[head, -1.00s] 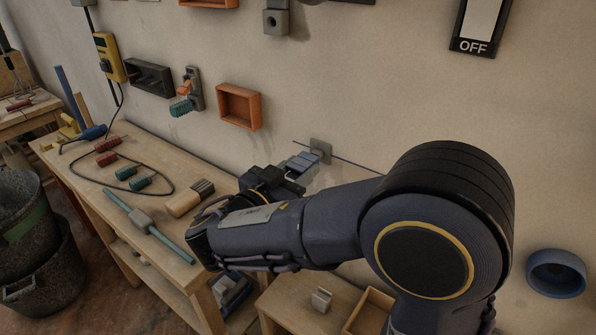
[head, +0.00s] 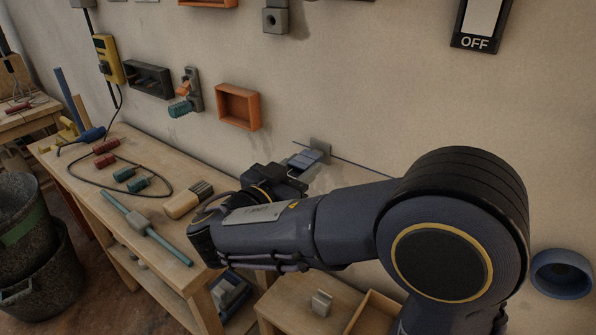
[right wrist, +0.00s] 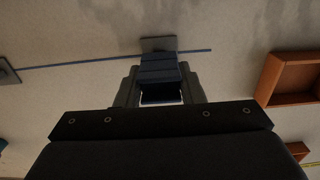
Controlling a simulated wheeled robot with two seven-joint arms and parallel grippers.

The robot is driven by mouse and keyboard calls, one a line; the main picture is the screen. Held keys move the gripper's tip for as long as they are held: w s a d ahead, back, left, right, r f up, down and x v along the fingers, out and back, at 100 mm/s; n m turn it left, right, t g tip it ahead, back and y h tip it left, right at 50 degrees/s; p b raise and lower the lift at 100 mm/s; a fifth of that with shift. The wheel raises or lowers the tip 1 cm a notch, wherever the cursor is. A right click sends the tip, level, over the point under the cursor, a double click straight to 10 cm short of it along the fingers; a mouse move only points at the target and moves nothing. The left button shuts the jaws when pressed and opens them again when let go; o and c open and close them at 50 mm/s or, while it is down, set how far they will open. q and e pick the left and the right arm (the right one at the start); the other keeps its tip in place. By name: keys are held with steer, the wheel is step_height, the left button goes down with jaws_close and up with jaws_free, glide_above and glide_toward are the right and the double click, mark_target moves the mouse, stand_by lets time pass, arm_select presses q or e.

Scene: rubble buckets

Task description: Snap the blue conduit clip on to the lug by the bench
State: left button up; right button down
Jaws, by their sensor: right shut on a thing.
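The blue conduit clip (head: 305,159) is between the fingers of my right gripper (head: 290,174), close to the wall above the bench. In the right wrist view the clip (right wrist: 158,69) shows as blue blocks between the two grey fingers (right wrist: 158,92). The lug, a grey plate (head: 321,146), is on the wall just behind the clip. It also shows in the right wrist view (right wrist: 158,44), right at the clip's far end. I cannot tell whether the clip touches or is seated on it. My left gripper is not in view.
A thin blue line (head: 365,164) runs along the wall at the lug. An orange open box (head: 238,107) is on the wall to the left. The wooden bench (head: 150,205) holds a looped cable, red and teal pieces and a wooden block (head: 188,201).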

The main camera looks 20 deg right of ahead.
steer(key=shift+b+x, duration=0.65)
steer(key=shift+x, duration=0.5)
steer(key=c, duration=0.9)
jaws_free()
steer(key=shift+s, duration=0.1)
steer(key=v, duration=0.7)
steer(key=shift+s+a, duration=0.15)
steer(key=shift+a, duration=0.25)
